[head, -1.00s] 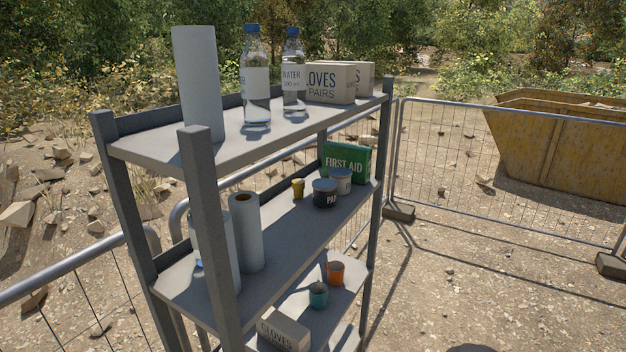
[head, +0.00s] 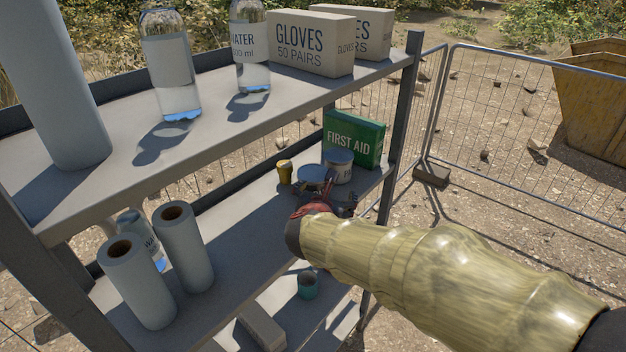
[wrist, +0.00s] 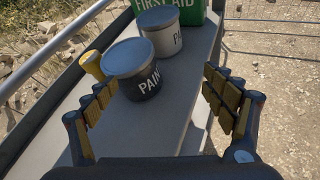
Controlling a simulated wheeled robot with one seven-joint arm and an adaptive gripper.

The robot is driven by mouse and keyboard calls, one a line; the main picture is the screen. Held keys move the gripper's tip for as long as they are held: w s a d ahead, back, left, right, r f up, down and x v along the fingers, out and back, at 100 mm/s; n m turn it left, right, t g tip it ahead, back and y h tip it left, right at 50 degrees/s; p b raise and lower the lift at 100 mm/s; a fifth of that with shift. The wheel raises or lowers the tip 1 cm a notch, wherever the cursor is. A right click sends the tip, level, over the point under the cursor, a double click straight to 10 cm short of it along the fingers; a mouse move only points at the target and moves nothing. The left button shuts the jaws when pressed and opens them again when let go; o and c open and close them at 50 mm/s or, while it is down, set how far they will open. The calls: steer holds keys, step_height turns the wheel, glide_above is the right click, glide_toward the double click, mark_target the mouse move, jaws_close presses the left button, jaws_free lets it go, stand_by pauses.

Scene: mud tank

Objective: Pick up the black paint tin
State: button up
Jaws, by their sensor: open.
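The black paint tin (wrist: 143,84) has a grey lid and the word PAINT on its side. It stands upright on the middle shelf (wrist: 158,137). In the wrist view it lies ahead of my gripper (wrist: 162,98), nearer the left finger, and nothing holds it. My gripper is open and empty, its padded fingers wide apart. In the head view my arm and gripper (head: 325,198) reach over the middle shelf and hide most of the tin; its lid (head: 312,174) shows just behind.
A light grey paint tin (wrist: 172,37) stands close behind the black one. A small yellow pot (wrist: 91,65) is to its left, and a green first aid box (head: 354,138) is behind. The top shelf (head: 215,125) with bottles and boxes is above. Paper rolls (head: 183,246) stand nearer.

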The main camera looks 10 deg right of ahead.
mark_target(312, 189)
steer(key=w+a+n, duration=0.1)
steer(key=w+a+f+n+y, duration=0.1)
steer(key=w+a+n, duration=0.1)
steer(key=shift+a+n+t, duration=0.1)
steer(key=shift+n+t, duration=0.2)
steer(key=shift+f+b+x, duration=0.15)
steer(key=shift+b+x, duration=0.1)
steer(key=shift+x, duration=1.55)
steer(key=shift+f+b+x, duration=0.1)
steer(key=shift+b+x, duration=0.1)
steer(key=shift+x, duration=1.6)
steer(key=shift+s, duration=0.1)
steer(key=c, duration=1.6)
steer(key=shift+r, duration=0.1)
steer(key=shift+c, duration=0.6)
